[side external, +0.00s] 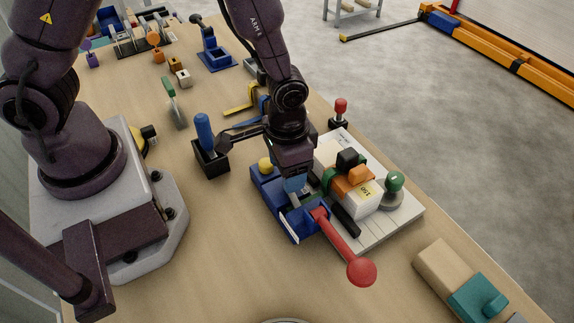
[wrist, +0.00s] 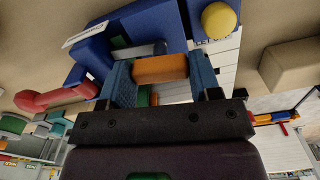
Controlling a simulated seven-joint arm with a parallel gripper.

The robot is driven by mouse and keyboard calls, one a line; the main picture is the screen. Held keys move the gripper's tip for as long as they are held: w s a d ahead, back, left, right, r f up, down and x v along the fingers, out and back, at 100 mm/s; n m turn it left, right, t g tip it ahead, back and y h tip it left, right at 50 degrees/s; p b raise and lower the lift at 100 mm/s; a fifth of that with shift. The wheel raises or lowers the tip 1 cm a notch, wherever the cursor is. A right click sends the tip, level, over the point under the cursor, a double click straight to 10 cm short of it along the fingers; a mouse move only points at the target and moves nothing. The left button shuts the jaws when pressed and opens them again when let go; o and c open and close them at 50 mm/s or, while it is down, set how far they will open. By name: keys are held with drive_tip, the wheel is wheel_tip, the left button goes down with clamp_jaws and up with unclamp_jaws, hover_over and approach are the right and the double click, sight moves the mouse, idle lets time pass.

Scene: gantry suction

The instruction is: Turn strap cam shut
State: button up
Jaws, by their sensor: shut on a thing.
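A blue clamp fixture (side external: 268,192) stands on the table, with a yellow ball (side external: 265,163) at one end and a red lever with a round knob (side external: 361,271) at the other. The wrist view also shows the blue fixture (wrist: 105,42), its yellow ball (wrist: 220,20) and its red lever (wrist: 50,98). My gripper (side external: 295,187) points down into the fixture. In the wrist view its two blue fingers are closed on the ends of a short orange bar (wrist: 160,68), which looks like the cam's grip. My gripper hides this bar in the side view.
A pale plate (side external: 385,228) right beside the fixture carries an orange-and-white block (side external: 358,195) and a green knob (side external: 394,181). A blue-handled black block (side external: 210,158) stands to the left. A tan and teal block (side external: 462,283) lies at the front right. The table front is clear.

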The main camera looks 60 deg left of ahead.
drive_tip(key=shift+n, duration=0.8)
drive_tip(key=o, duration=0.9)
drive_tip(key=shift+r, duration=0.1)
wheel_tip(320, 180, up, 13)
drive_tip(key=shift+f, duration=0.1)
